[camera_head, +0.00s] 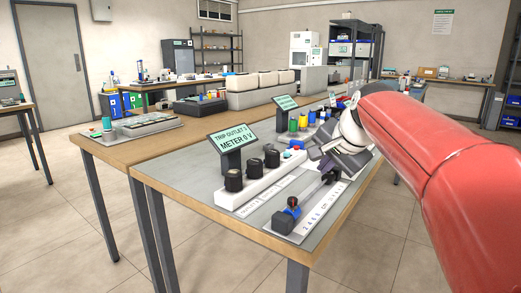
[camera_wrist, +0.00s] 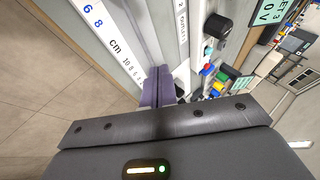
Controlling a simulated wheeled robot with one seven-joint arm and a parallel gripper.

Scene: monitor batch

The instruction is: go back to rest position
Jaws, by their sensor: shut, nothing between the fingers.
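My gripper (camera_head: 331,176) is at the right part of the near bench in the camera_head view, above or beside a white ruler strip (camera_head: 317,215). Its purple-grey fingers (camera_wrist: 157,88) are together in the camera_wrist view, with nothing seen between them. The exact gap between the fingertips and the bench cannot be told. My red arm reaches in from the right and hides part of the bench behind it.
A display (camera_head: 233,144) reading "TRIP OUTLET 2 METER 0 V" stands behind a white strip (camera_head: 262,180) with black knobs (camera_head: 233,180). Coloured pieces (camera_head: 303,122) stand farther back. Open floor lies right of the bench.

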